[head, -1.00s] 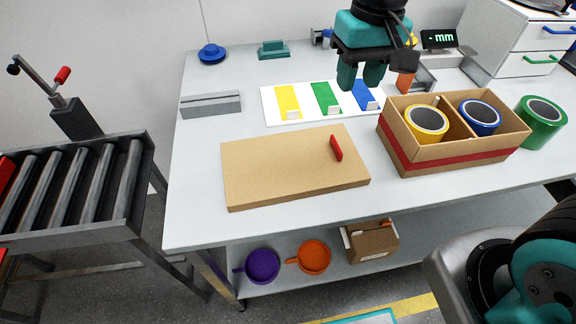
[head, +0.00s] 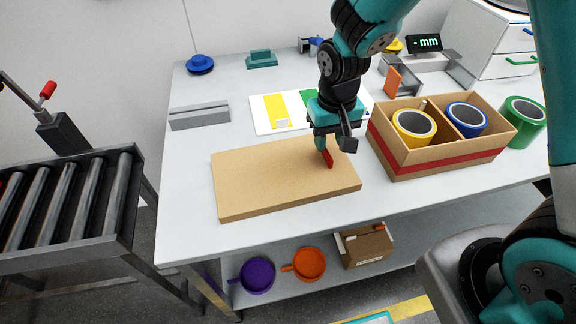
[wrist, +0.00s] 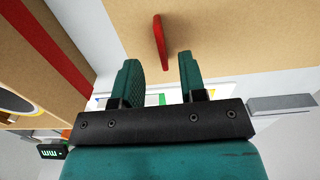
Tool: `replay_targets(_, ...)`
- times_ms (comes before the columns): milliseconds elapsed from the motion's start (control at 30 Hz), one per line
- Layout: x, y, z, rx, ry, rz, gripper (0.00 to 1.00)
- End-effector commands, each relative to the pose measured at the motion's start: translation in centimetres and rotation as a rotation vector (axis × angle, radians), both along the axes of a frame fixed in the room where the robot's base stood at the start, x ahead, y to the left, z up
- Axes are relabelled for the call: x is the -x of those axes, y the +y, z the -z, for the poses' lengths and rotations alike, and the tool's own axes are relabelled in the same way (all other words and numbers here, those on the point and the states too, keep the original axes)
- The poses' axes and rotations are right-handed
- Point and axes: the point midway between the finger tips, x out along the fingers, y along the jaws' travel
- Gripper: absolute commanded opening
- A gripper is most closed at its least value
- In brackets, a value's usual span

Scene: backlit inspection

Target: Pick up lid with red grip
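The lid (head: 265,175) is a flat tan board lying on the table, and its red grip (head: 328,159) stands upright near the right end. In the wrist view the red grip (wrist: 158,38) rises from the tan lid (wrist: 215,35), ahead of my fingers. My gripper (head: 322,144) is just above the lid at the red grip. Its two teal fingers (wrist: 158,62) are apart with nothing held, and the grip's near end lines up with the gap between them. Whether they touch the grip cannot be told. The fingers partly hide the grip in the head view.
A cardboard box (head: 440,160) with yellow and blue rolls stands close on the right, beside a green roll (head: 524,122). A white board with coloured strips (head: 262,120) lies behind the lid. A grey block (head: 199,117) sits at the left. The table's front left is clear.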

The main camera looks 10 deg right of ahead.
Motion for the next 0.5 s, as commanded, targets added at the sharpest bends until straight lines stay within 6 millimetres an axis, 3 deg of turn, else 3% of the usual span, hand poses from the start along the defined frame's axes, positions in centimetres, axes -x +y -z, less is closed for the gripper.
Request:
replay_targets(233,-0.3,0.1,3.5,0.001,0.003,0.001,0.38)
replay_targets(500,-0.3,0.1,4.1,0.000,0.000,0.001,0.38)
